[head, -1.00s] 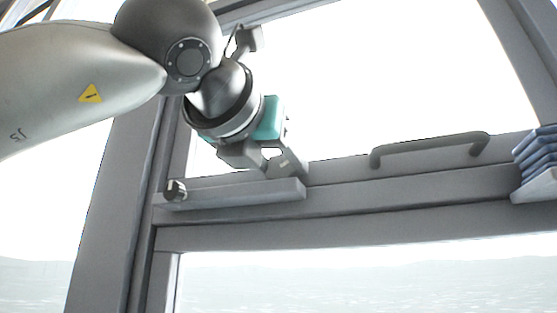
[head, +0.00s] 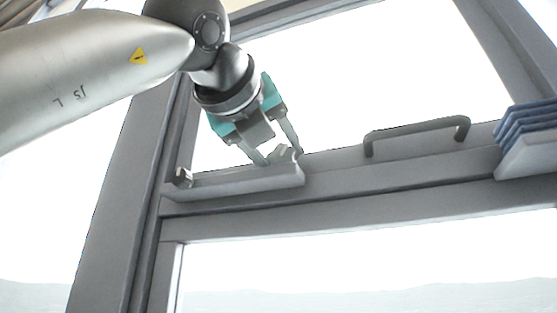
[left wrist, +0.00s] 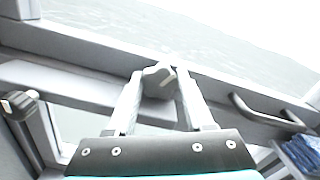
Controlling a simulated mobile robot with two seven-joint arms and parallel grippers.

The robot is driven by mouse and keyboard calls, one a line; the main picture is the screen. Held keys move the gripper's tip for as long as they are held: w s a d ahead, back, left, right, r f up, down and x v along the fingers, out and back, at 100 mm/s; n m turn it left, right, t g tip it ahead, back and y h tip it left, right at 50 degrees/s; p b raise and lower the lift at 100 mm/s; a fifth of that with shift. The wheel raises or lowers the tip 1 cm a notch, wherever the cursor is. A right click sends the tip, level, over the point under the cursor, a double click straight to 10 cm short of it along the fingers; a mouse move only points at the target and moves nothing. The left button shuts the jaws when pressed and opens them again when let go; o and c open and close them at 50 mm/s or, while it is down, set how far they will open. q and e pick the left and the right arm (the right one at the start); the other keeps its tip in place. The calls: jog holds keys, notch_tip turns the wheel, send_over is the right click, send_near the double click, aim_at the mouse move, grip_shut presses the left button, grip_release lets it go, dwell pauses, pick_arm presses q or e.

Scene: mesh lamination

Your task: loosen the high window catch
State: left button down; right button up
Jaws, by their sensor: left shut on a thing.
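The grey window catch (head: 283,154) sits on the window's crossbar, at the right end of a narrow ledge. It also shows in the left wrist view (left wrist: 158,76), between my fingertips. My left gripper (head: 281,157), with teal sides, reaches down to it from above. Its two fingers stand on either side of the catch and are shut on it. The left wrist view shows the fingers (left wrist: 157,88) along both sides of the catch. Part of the catch is hidden by the fingers in the head view. My right gripper is in neither view.
The narrow grey ledge (head: 240,181) runs left from the catch, with a small dark knob (head: 183,176) at its left end. A grey bar handle (head: 418,132) is fixed right of the catch. Folded blue items (head: 528,120) lie on a small pale shelf (head: 530,158) at far right.

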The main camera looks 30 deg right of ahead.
pick_arm(q)
jog(key=shift+n, duration=0.6)
jog(key=shift+c, duration=1.4)
grip_release()
